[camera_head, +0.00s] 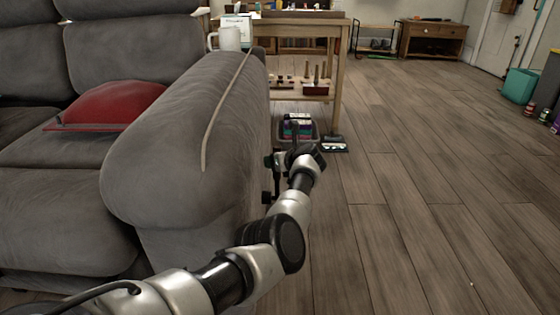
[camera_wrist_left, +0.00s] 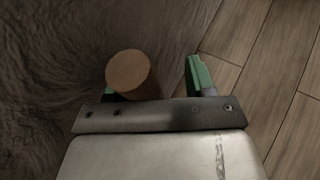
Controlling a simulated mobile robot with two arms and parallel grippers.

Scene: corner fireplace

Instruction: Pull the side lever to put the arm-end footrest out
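The grey sofa's armrest (camera_head: 165,160) runs along the left of the head view. The seat section (camera_head: 55,225) beside it has its front hanging down, with no footrest out. My left gripper (camera_head: 268,180) is low against the outer side of the armrest. In the left wrist view, a round wooden lever end (camera_wrist_left: 130,72) stands out from the grey fabric. My left gripper (camera_wrist_left: 160,90) is open around it, with the lever near the left green finger and a gap to the right finger. The left finger is mostly hidden behind the lever. The lever is hidden in the head view. My right gripper is not in view.
A wooden table (camera_head: 338,75) and a crate (camera_head: 297,128) stand beyond my gripper. The wood floor (camera_head: 430,200) to the right is clear.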

